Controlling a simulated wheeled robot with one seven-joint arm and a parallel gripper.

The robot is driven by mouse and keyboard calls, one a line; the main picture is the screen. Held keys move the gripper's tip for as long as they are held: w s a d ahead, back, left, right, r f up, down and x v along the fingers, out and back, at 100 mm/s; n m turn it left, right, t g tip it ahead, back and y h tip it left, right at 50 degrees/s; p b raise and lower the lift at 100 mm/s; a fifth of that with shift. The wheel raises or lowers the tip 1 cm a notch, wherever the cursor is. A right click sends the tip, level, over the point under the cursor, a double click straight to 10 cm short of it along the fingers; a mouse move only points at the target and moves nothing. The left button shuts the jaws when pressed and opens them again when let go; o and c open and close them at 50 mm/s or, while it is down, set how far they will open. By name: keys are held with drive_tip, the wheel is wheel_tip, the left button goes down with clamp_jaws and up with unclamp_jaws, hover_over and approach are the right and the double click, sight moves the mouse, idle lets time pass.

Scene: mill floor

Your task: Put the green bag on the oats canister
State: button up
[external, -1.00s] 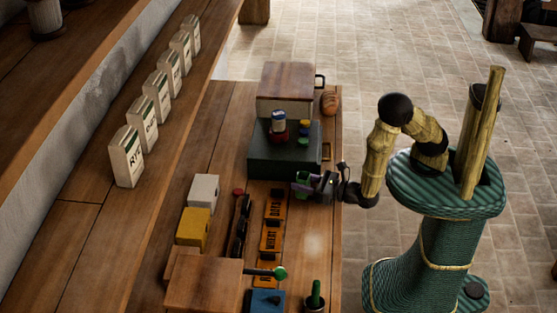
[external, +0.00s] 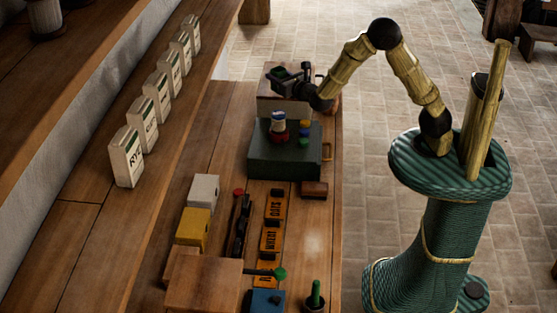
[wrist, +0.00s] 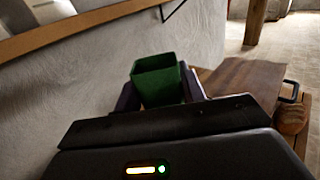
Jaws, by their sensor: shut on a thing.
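My gripper (external: 290,77) is raised over the wooden-topped box at the back of the bench. The bag is hard to make out in the external view. I cannot identify an oats canister; an orange plate reading OATS (external: 275,206) lies on the bench, well in front of my gripper.
The wooden-topped box (wrist: 248,85) has a dark side handle, with a bread loaf (wrist: 292,121) beside it. A dark green case (external: 262,163) bears small coloured items. Labelled white packets (external: 126,158) line the shelf at left. Yellow (external: 193,226) and white blocks stand nearer.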

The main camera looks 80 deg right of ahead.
drive_tip(key=shift+d+r, duration=0.15)
drive_tip(key=shift+d, duration=0.1)
hover_over(279, 113)
drive_tip(key=shift+w+f+p, duration=0.1)
drive_tip(key=shift+f+p, duration=0.35)
drive_tip(key=shift+f, duration=2.5)
drive_tip(key=shift+f+p, duration=0.35)
drive_tip(key=shift+f, duration=1.7)
